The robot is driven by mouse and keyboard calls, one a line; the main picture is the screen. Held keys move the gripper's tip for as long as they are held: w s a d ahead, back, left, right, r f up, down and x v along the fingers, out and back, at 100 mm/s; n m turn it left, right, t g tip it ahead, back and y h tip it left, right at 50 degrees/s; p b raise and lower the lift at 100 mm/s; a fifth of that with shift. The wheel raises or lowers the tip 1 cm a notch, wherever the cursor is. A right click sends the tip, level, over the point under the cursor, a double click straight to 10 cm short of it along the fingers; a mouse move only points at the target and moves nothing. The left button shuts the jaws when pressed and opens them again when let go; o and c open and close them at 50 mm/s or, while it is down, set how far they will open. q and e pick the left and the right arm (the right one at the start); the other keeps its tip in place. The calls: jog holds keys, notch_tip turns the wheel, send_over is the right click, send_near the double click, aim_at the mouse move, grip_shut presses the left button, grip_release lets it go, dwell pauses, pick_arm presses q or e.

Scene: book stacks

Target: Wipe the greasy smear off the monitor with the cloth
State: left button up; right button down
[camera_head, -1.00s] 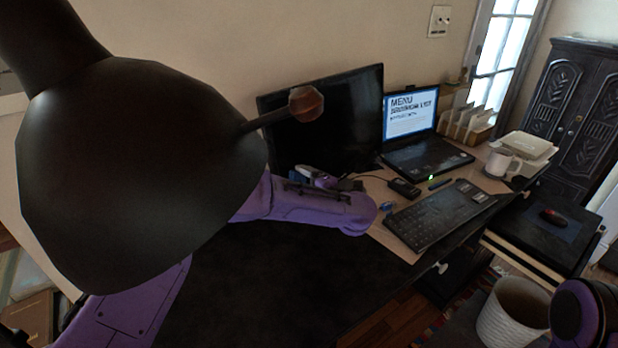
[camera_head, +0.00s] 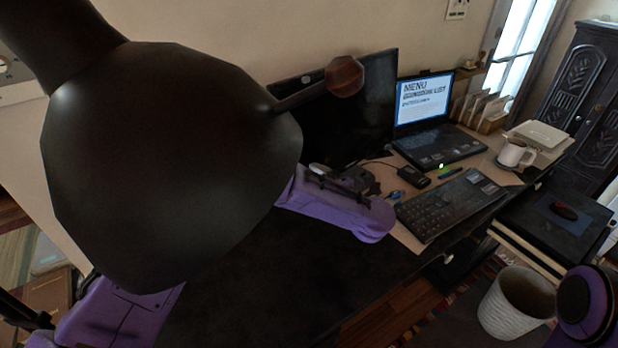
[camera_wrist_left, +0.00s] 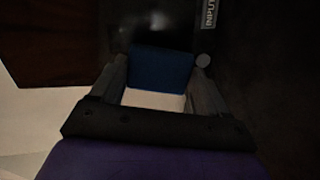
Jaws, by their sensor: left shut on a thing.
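The monitor (camera_head: 362,110) stands dark at the back of the desk in the head view, its left part covered by the lamp. I cannot make out a smear on it. In the left wrist view my left gripper (camera_wrist_left: 160,64) is shut on the cloth (camera_wrist_left: 160,76), a blue piece with a pale lower part between the fingers. A dark surface marked INPUT is close on the right of that view; contact cannot be told. My right gripper is not in view.
A large black lamp shade (camera_head: 165,165) blocks the left of the head view. A laptop (camera_head: 437,148), a keyboard (camera_head: 450,206), a white mug (camera_head: 514,153) and a letter rack (camera_head: 487,112) stand on the desk's right half. A white bin (camera_head: 516,300) stands below right.

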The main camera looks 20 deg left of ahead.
pick_arm(q)
jog(key=shift+s+d+r, duration=0.25)
jog(key=shift+d+r, duration=0.25)
jog(key=shift+d, duration=0.3)
jog(key=shift+s+d, duration=0.1)
